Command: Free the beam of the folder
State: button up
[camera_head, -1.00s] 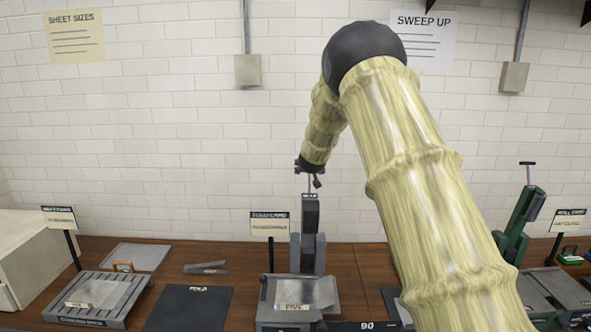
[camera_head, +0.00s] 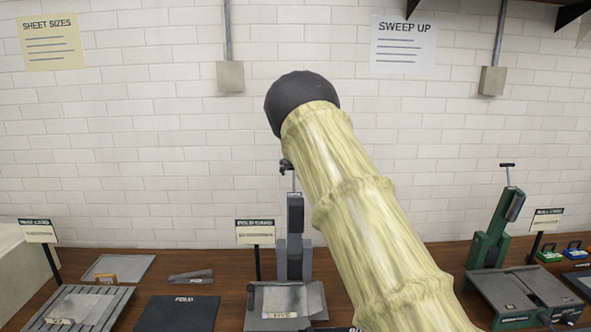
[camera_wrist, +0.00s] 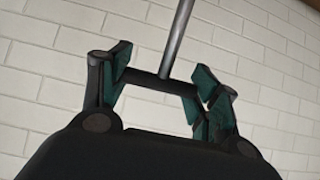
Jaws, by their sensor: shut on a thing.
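The grey folder (camera_head: 295,237) stands on the bench in the middle of the head view. It has a dark upright, and a pale sheet (camera_head: 278,299) lies on its bed. A thin rod with a crossbar handle rises from the upright's top. My gripper (camera_wrist: 160,82) is shut on the handle (camera_wrist: 178,40), with its teal-padded fingers at the two ends of the dark crossbar in the wrist view. In the head view my gripper (camera_head: 286,168) is small, dark and partly hidden behind my arm. The beam cannot be told apart clearly.
A green folder (camera_head: 493,232) with its own T-handle stands at the right. A sign (camera_head: 255,232) stands beside the grey folder. The wall is behind.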

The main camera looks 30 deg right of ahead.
jog(key=shift+d, duration=0.1)
jog(key=o, duration=1.4)
jog(key=shift+d+f, duration=0.1)
jog(key=shift+o, duration=0.3)
jog(key=shift+f, duration=0.1)
